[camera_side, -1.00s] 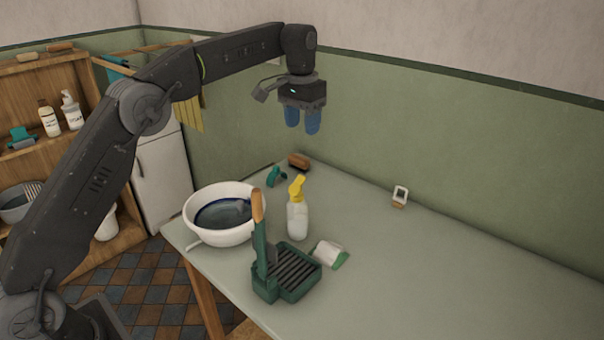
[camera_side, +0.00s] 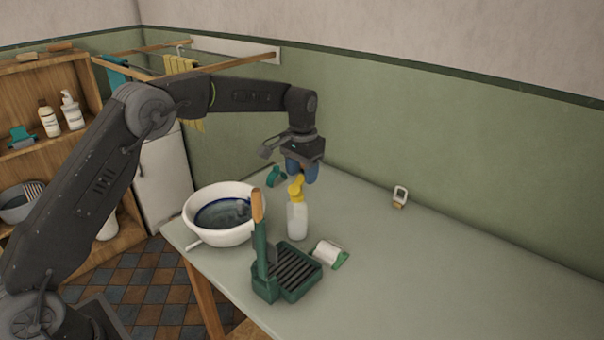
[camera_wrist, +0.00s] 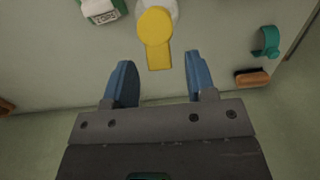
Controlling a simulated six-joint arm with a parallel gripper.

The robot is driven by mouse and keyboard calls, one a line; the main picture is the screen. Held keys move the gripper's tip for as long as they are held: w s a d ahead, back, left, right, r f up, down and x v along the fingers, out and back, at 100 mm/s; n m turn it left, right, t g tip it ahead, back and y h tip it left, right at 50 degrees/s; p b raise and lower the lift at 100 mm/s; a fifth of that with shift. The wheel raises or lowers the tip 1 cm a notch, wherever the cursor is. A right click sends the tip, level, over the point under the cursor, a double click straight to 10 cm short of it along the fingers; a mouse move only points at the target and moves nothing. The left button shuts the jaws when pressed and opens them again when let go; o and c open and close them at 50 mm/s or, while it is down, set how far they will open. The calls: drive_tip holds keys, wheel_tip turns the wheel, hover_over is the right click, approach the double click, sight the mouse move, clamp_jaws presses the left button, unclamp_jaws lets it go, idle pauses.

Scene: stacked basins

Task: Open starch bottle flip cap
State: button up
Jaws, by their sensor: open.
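A white bottle (camera_side: 297,219) with a yellow top (camera_side: 296,188) stands upright on the table, right of the white basin. In the wrist view the yellow top (camera_wrist: 155,26) lies just ahead of the fingertips, about midway between them, and hides most of the white bottle (camera_wrist: 166,8) below. My gripper (camera_side: 302,172) points down just above and behind the bottle's top in the side view. Its two blue fingers are apart with nothing between them, as the wrist view of my gripper (camera_wrist: 160,78) shows. I cannot tell whether a finger touches the top.
A white basin (camera_side: 192,222) with dark contents stands left of the bottle. A green rack (camera_side: 290,289) with an upright wooden-tipped handle and a white-and-green item (camera_side: 330,254) are in front. A teal clip (camera_side: 276,176) and brown brush (camera_wrist: 252,78) lie behind. The table's right side is mostly clear.

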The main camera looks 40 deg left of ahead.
drive_tip(key=shift+f, duration=0.45)
drive_tip(key=c, duration=0.9)
